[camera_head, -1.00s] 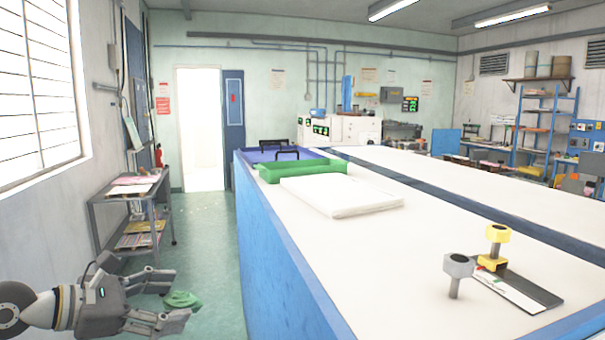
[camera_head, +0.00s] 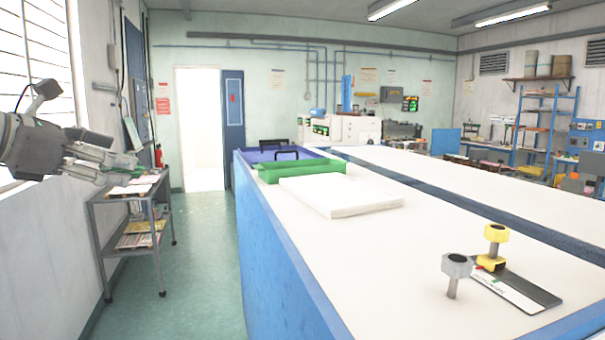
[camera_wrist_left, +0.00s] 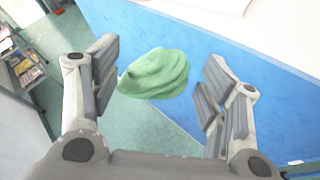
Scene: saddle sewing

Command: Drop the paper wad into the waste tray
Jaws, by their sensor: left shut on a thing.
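The paper wad is a crumpled green lump (camera_wrist_left: 155,74) between the fingers of my left gripper in the left wrist view. My left gripper (camera_head: 118,168) is raised at the left of the head view, in front of the wall and above the trolley in the picture. A green tray (camera_head: 300,170) and a blue tray (camera_head: 262,155) with dark handles sit at the far end of the long table; I cannot tell which is the waste tray. My right gripper is not in view.
The long white-topped table (camera_head: 370,250) has blue sides. A white slab (camera_head: 340,193) lies on it, with a grey stamp-like tool (camera_head: 457,266) and a yellow one (camera_head: 492,262) nearer. A trolley (camera_head: 160,225) stands by the left wall. The floor between is clear.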

